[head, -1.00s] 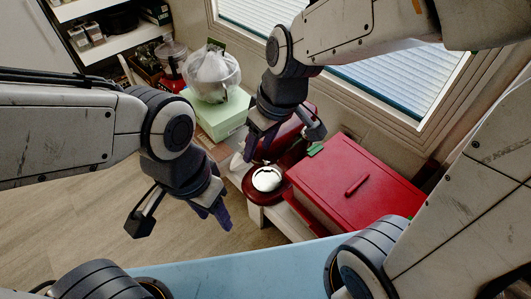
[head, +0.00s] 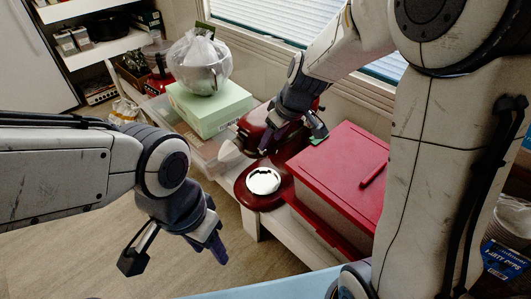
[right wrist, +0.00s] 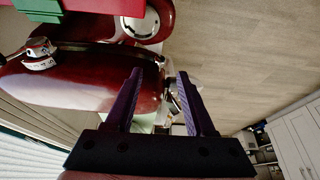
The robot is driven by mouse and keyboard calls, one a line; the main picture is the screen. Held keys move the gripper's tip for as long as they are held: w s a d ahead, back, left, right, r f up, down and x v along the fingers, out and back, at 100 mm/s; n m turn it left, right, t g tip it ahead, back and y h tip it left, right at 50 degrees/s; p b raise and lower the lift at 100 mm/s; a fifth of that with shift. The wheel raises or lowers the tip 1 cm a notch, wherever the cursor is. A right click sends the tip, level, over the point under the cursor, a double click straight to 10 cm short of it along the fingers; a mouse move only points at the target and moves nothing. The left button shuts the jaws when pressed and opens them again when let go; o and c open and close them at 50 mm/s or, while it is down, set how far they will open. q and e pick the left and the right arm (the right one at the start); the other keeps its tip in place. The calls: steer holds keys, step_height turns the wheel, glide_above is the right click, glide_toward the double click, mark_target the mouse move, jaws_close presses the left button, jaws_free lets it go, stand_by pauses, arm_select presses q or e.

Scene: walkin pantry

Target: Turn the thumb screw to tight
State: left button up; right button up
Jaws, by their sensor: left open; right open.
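A red stand mixer (head: 262,130) stands on the low white bench, with a silver plate (head: 263,181) on its round base. In the right wrist view its glossy red body (right wrist: 90,85) fills the left side. A small silver knob (right wrist: 40,46) with a marked white ring sits on the mixer's side there; I take it for the thumb screw. My right gripper (head: 293,135) is open over the mixer head. In the wrist view its purple fingers (right wrist: 158,75) are apart and empty, to the right of the knob. My left gripper (head: 175,252) is open and empty, away from the mixer.
A red-lidded box (head: 340,170) stands close to the mixer's right. A green box (head: 208,112) carrying a bagged metal bowl (head: 200,70) is behind left, near a clear bin (head: 190,140). The window wall is close behind. Floor at left is open.

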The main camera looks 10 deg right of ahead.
mark_target(265, 151)
steer(key=b+x, duration=0.1)
steer(key=x, duration=0.4)
steer(key=shift+w+a+f+b, duration=0.1)
steer(key=shift+f+b, duration=0.15)
steer(key=shift+b, duration=0.15)
jaws_close()
steer(key=shift+a, duration=0.1)
